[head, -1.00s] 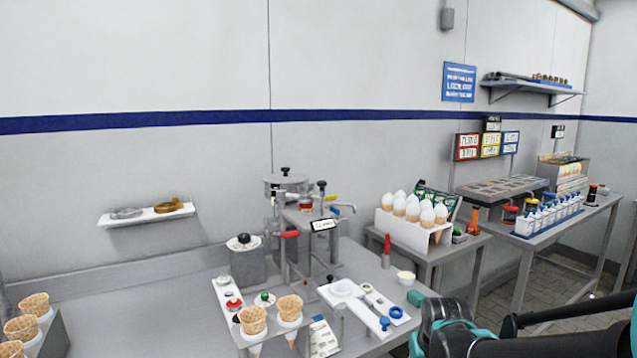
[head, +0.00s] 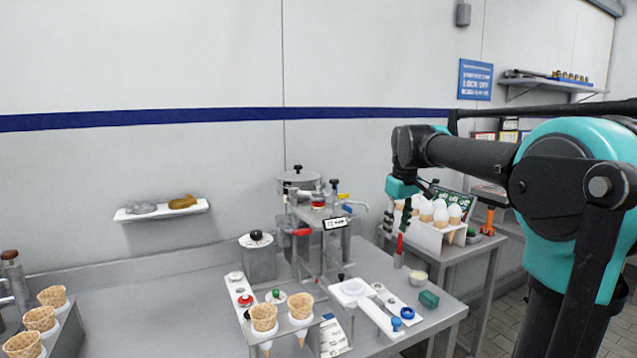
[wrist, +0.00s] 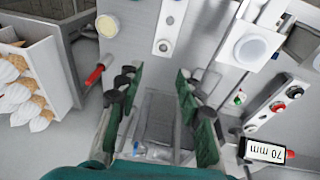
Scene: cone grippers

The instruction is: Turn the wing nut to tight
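I cannot pick out the wing nut for certain. The steel dispenser stand (head: 318,215) in the head view carries a red lever (head: 300,232), a yellow handle (head: 343,196) and dark knobs. It bears a label (head: 334,224), which reads "70 mm" in the wrist view (wrist: 266,151). My gripper (head: 397,222) is above the right part of the bench, right of the stand, pointing down. In the wrist view my gripper (wrist: 159,75) has its two green-padded fingers wide apart, with nothing between them.
The bench's left part is mostly clear.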

